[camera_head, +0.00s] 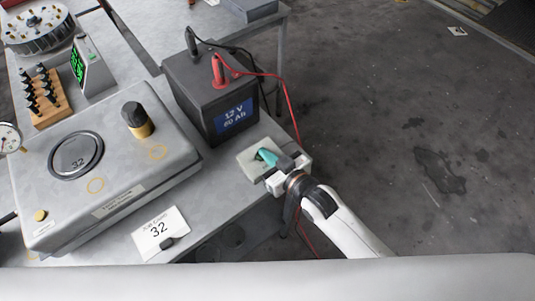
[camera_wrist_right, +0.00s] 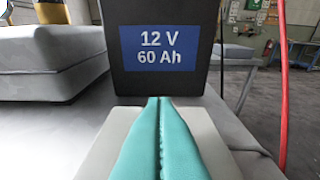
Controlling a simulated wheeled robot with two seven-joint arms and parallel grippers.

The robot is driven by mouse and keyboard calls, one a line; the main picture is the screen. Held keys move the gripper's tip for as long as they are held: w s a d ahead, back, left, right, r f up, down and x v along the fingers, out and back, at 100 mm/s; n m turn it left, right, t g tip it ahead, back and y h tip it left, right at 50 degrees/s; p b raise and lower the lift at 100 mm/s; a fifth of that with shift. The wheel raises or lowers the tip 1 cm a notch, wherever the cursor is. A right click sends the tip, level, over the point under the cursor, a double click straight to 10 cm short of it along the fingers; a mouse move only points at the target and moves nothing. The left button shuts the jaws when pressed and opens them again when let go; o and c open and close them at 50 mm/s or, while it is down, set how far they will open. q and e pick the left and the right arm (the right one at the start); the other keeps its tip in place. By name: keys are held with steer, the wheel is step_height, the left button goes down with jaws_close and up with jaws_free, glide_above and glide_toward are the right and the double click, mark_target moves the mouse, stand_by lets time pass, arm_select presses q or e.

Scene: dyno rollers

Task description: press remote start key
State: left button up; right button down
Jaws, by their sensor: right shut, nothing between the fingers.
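A small pale box (camera_head: 251,164), which seems to carry the remote start key, lies on the grey bench in front of the battery. It also shows in the right wrist view (camera_wrist_right: 205,140) below the fingers. My right gripper (camera_head: 264,155) has its teal fingers shut and empty, with the tips over the box. The fingers (camera_wrist_right: 159,105) lie together in the wrist view and hide the middle of the box. The key itself is mostly hidden, and I cannot tell whether the tips touch it. My left gripper is not in view.
The black battery (camera_head: 195,95), marked 12 V 60 Ah, stands just behind the box, with red cable (camera_head: 287,100) hanging beside it. A grey housing (camera_head: 110,165) and a job card (camera_head: 160,232) reading 32 are on the left.

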steer(key=shift+f, duration=0.4)
